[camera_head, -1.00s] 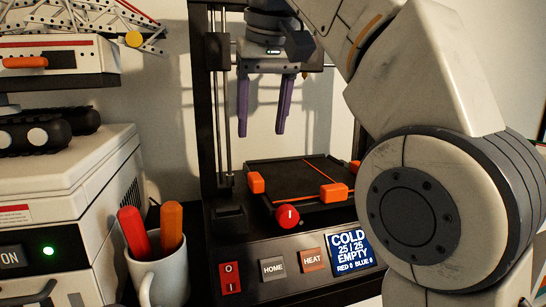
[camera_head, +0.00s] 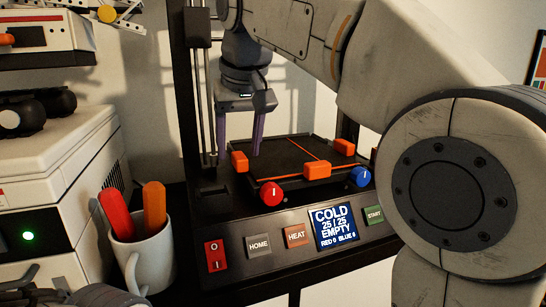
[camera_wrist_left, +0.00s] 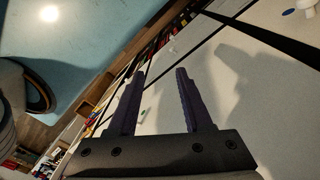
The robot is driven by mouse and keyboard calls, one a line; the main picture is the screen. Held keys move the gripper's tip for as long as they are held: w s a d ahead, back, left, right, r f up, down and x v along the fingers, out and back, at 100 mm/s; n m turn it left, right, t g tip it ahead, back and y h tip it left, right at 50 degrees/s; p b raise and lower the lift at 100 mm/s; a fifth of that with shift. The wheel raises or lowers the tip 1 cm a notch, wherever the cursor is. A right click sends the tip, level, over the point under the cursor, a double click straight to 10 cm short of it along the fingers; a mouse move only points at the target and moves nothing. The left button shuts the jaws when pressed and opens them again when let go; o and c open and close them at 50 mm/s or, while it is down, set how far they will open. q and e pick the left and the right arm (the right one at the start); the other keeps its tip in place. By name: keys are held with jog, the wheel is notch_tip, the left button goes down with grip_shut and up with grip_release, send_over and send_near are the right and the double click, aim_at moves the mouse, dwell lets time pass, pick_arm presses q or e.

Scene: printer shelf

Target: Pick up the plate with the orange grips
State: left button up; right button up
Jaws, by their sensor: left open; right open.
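The plate (camera_head: 288,152) is black with an orange line and orange grips at its edges. It lies flat on the printer (camera_head: 284,208) in the head view. One orange grip (camera_head: 239,162) is at its left, another (camera_head: 344,147) at its right, and another (camera_head: 318,168) at its front. My right gripper (camera_head: 239,147) has purple fingers pointing down and apart. They are over the plate's left rear part, close to the left grip; I cannot tell whether they touch. My left gripper (camera_wrist_left: 161,75) is open and empty in the left wrist view, far from the plate.
A red knob (camera_head: 271,194) and a blue knob (camera_head: 360,177) stick out before the plate. A mug (camera_head: 145,258) with a red and an orange stick stands at the left front. My right arm covers much of the right side. White machines stand at the left.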

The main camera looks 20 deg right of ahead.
jog(key=shift+w+f, duration=0.15)
jog(key=shift+f, duration=0.25)
grip_shut()
jog(key=shift+r, duration=0.1)
